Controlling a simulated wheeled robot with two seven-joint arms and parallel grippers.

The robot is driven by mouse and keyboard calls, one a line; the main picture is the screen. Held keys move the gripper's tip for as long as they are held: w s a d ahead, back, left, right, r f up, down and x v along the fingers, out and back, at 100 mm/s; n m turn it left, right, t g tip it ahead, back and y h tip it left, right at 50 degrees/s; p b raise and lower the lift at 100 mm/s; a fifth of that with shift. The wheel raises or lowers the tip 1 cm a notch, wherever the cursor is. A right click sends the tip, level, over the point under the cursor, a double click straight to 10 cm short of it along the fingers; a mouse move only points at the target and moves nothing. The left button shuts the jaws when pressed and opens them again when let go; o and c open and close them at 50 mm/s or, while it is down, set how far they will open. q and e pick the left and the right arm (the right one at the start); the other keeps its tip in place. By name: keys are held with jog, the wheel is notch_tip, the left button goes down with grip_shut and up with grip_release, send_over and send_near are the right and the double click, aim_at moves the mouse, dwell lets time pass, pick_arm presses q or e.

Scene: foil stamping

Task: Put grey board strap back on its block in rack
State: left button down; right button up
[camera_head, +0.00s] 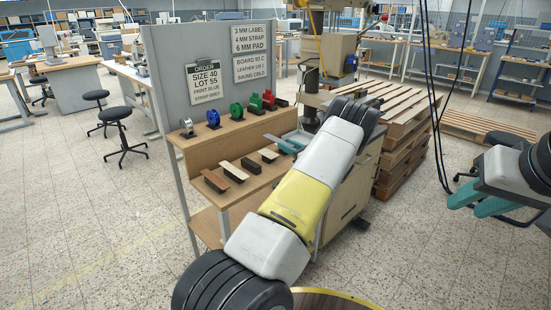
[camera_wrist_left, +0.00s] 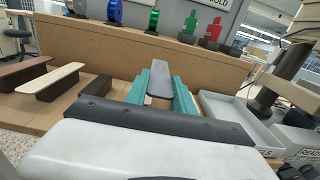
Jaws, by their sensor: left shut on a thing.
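The grey board strap (camera_wrist_left: 160,82) is between the teal fingers of my left gripper (camera_wrist_left: 160,95) in the left wrist view, its free end pointing toward the rack's back board. In the head view my left gripper (camera_head: 288,144) is at the right end of the rack shelf; the strap is hardly visible there. A bare dark block (camera_head: 251,165) stands on the shelf to the gripper's left; it also shows in the left wrist view (camera_wrist_left: 95,88). Whether a block lies beneath the strap is hidden. My right gripper (camera_head: 482,203) is empty, its fingers apart, far right.
A brown strap (camera_head: 216,180) and a cream strap (camera_head: 233,170) sit on blocks. A pale-topped piece (camera_head: 268,155) is nearest my left gripper. Coloured items (camera_head: 237,111) stand on the upper ledge. A grey tray (camera_wrist_left: 240,115) lies right of the gripper. Pallets (camera_head: 398,120) are stacked behind.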

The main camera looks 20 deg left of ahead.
pick_arm(q)
send_over(259, 167)
jog(key=shift+w+f, duration=0.15)
jog(key=shift+f, duration=0.4)
jog(key=shift+a+f, duration=0.1)
jog(key=shift+f, duration=1.7)
jog(key=shift+f, duration=0.1)
jog(key=shift+f, duration=0.5)
jog(key=c, duration=1.1)
grip_release()
jog(key=shift+o, duration=0.2)
jog(key=shift+r, duration=0.15)
